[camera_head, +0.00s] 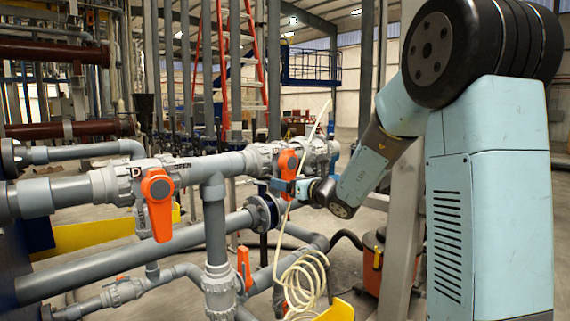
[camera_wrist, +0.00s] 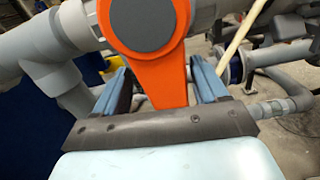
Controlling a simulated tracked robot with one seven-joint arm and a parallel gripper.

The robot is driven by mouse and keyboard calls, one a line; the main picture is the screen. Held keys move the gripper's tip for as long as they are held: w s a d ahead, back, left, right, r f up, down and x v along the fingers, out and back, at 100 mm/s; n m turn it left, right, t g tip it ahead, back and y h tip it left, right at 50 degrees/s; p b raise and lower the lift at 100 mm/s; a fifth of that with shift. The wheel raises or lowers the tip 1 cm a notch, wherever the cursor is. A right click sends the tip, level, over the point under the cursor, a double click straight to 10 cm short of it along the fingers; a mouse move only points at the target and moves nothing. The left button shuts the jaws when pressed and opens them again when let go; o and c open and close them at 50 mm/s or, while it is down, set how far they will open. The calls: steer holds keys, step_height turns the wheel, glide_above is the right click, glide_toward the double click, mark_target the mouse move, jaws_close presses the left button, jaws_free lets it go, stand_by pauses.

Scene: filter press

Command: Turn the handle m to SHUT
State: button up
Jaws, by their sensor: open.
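An orange valve handle with a round grey hub (camera_wrist: 143,20) fills the top of the wrist view. Its lever hangs down between the two blue fingers of my gripper (camera_wrist: 160,84). The fingers are open, one on each side of the lever, with a visible gap on both sides. The lever's lower end is hidden behind my gripper's dark front edge. In the head view this handle (camera_head: 287,161) sits on the grey pipe in the middle, with my gripper (camera_head: 284,187) at its lower part. I cannot read a letter m or a SHUT mark on this valve.
Another orange handle (camera_head: 158,203) points down on the valve at the left, beside the word OPEN. A lower orange handle (camera_head: 244,268) sits on a vertical pipe. A cream hose (camera_head: 304,280) hangs coiled below my gripper. Grey pipes crowd the left and middle.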

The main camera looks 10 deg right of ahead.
steer(key=v, duration=0.7)
stand_by(0.3)
steer(key=s+a+f+n+g, duration=0.1)
steer(key=s+a+n+g, duration=0.35)
steer(key=s+n, duration=0.45)
steer(key=s+a+f+n+g, duration=0.1)
steer(key=s+a+n+g, duration=0.3)
steer(key=s+n, duration=0.55)
steer(key=s+d+f+n+h, duration=0.2)
steer(key=s+d+n+h, duration=0.8)
steer(key=s+d, duration=0.4)
steer(key=shift+s+n+h, duration=0.3)
steer(key=shift+s+n, duration=0.25)
steer(key=shift+s, duration=0.05)
